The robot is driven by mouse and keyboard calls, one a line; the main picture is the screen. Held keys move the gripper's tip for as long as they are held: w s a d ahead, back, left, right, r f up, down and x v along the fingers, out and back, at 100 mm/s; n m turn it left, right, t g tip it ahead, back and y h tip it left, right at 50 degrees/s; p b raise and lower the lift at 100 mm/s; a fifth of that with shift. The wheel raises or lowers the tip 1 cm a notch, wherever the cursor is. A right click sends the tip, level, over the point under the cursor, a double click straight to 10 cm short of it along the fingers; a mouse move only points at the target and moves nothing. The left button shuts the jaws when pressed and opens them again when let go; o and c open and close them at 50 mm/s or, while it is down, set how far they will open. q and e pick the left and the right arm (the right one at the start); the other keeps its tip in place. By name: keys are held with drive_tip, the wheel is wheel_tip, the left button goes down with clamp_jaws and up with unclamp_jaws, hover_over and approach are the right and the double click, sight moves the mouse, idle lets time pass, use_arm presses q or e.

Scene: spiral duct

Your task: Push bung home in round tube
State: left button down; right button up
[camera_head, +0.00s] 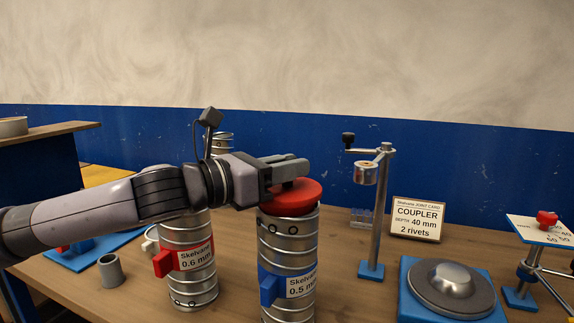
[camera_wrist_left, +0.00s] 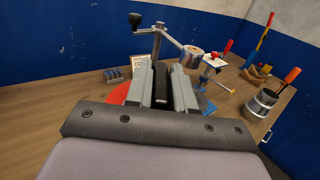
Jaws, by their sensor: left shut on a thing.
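The red round bung (camera_head: 300,200) lies across the mouth of the round spiral tube (camera_head: 288,245) labelled "Skelvane 0.5 mm". Its rim spans the tube's top; I cannot tell how deep its lower part sits. My left gripper (camera_head: 284,174) reaches in from the left and is shut on the bung's top, which its fingers mostly hide. In the left wrist view the gripper (camera_wrist_left: 163,84) has a dark piece between its fingers, with the red bung (camera_wrist_left: 119,95) showing beside them. The tube is hidden there. My right gripper is not in view.
A second tube (camera_head: 188,240), labelled 0.6 mm, stands close on the left, below my left arm. A post with a side arm (camera_head: 376,210) stands behind right. A "COUPLER" card (camera_head: 416,218) and a grey domed disc on a blue base (camera_head: 450,288) are at right.

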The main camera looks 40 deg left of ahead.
use_arm(q)
drive_tip(key=shift+f+b, duration=0.55)
drive_tip(key=shift+f, duration=0.25)
drive_tip(key=c, duration=0.9)
unclamp_jaws()
drive_tip(key=shift+b+v, duration=0.55)
drive_tip(key=shift+v, duration=0.35)
drive_tip(key=b+v, duration=0.2)
drive_tip(key=v, duration=0.1)
drive_tip(key=shift+s+a+f, duration=0.1)
drive_tip(key=shift+s+a, duration=0.05)
drive_tip(key=shift+s, duration=0.15)
drive_tip(key=shift+b+v, duration=0.7)
drive_tip(key=shift+v, duration=0.1)
